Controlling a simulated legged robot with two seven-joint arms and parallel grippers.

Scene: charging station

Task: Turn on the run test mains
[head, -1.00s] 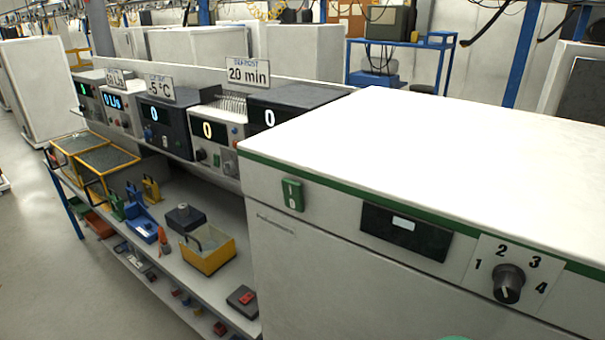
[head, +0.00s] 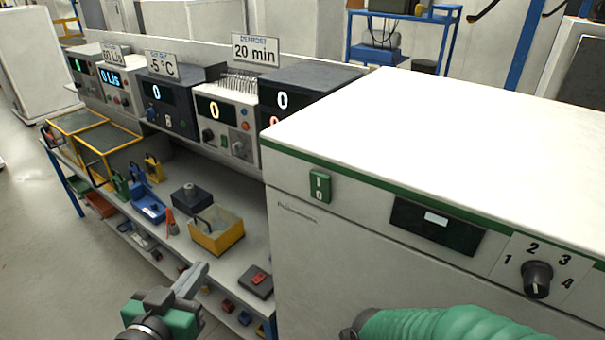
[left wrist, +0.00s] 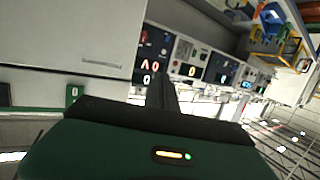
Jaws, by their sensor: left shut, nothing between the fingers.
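A green switch marked 1 and 0 (head: 319,187) sits on the upper left of the white machine's front (head: 370,270). Which way it is set is too small to tell. A dark display panel (head: 436,225) and a black dial with numbers 1 to 4 (head: 537,279) are to its right. My left gripper (head: 196,277) is shut and empty, below and left of the switch, clear of the machine. In the left wrist view the gripper (left wrist: 160,90) points toward the row of instruments; the green switch (left wrist: 74,93) shows at left. My right gripper is not seen.
A bench (head: 250,275) left of the machine holds a yellow tray (head: 216,234), a grey box with a red button (head: 257,281) and blue tools. Instruments with lit displays, such as a cream one (head: 224,135), stand on a shelf behind.

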